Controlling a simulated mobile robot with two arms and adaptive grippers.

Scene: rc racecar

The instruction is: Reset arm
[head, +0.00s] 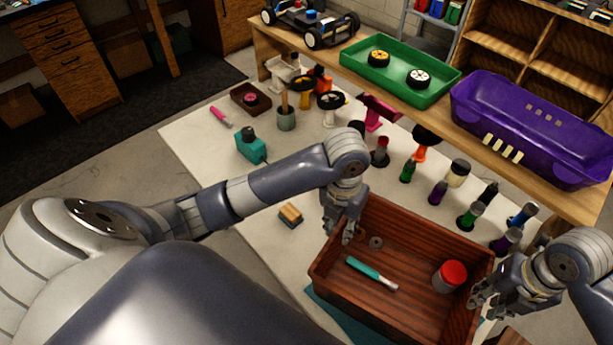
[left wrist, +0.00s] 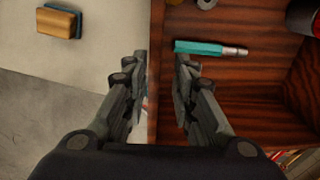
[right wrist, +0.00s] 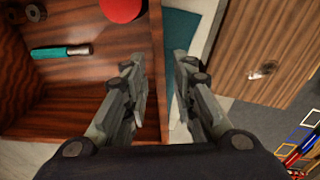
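My left gripper (head: 342,228) is above the left wall of a reddish wooden box (head: 395,215) on the white table. In the left wrist view, its fingers (left wrist: 160,95) are apart with nothing between them, and the box wall lies below. My right gripper (head: 482,300) is by the box's right wall. In the right wrist view, its fingers (right wrist: 158,85) are apart and empty over that wall. Inside the box are a teal-handled tool (head: 370,272), a jar with a red lid (head: 450,275) and a small grey ring (head: 376,242).
Several bottles, including a green one (head: 469,216), stand close behind the box. A wood-and-blue block (head: 290,215) and a teal drill (head: 251,146) lie left. A shelf behind holds a green tray (head: 400,72), a purple car body (head: 530,125) and a car chassis (head: 312,22).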

